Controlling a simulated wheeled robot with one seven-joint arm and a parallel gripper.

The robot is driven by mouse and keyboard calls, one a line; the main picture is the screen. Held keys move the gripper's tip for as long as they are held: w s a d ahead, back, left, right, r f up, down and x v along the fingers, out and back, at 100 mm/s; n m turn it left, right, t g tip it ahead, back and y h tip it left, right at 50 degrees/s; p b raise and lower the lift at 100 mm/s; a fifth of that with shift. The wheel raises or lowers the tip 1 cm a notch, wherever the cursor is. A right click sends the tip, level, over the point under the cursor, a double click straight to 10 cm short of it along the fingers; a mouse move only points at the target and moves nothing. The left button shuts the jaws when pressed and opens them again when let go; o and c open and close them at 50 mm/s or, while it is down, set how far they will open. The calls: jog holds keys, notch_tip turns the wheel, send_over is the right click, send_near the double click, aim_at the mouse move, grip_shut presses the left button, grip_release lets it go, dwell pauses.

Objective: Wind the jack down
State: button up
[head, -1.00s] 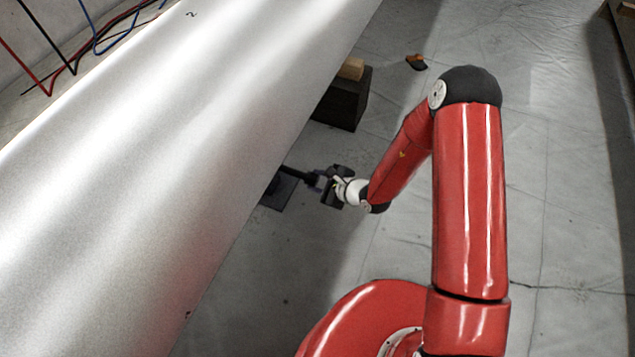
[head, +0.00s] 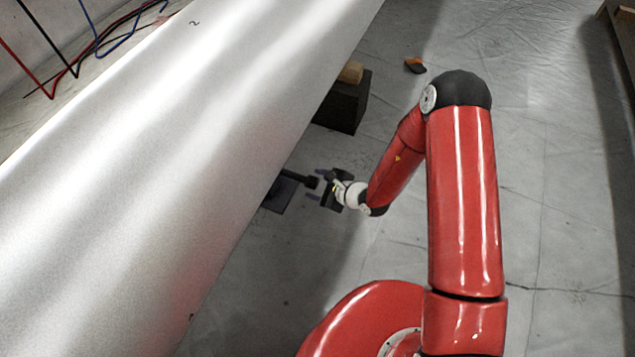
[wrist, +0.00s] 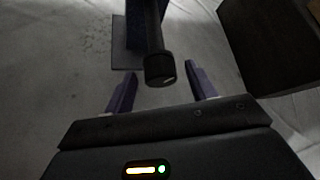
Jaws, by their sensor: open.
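The jack shows in the head view as a dark base plate (head: 281,196) on the floor at the edge of the long silver body, with a black bar (head: 297,179) sticking out toward my gripper. The silver body hides the rest of it. My gripper (head: 315,184) is open, with its purple fingers spread at the bar's free end. In the wrist view the bar's round black end (wrist: 160,69) lies between the two finger lines of my gripper (wrist: 160,73), with a gap on each side. Nothing is held.
The long silver body (head: 150,150) fills the left and overhangs the jack. A dark block (head: 343,105) with a wooden piece (head: 351,72) on top stands beyond my gripper; the dark block also shows in the wrist view (wrist: 270,45). A small orange and black item (head: 415,66) lies farther off.

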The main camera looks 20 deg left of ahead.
jog(key=m+g+p, duration=0.3)
jog(key=g+p, duration=0.1)
jog(key=p, duration=0.1)
jog(key=shift+w+r+m, duration=0.2)
jog(key=shift+w+m, duration=0.2)
jog(key=m+g, duration=0.1)
jog(key=m+g+y+b, duration=0.1)
jog(key=g, duration=0.1)
jog(key=shift+w+f+m+g, duration=0.2)
jog(key=shift+f+m+g, duration=0.1)
jog(key=shift+f, duration=0.05)
jog(key=shift+r, duration=0.15)
jog(key=shift+c, duration=0.3)
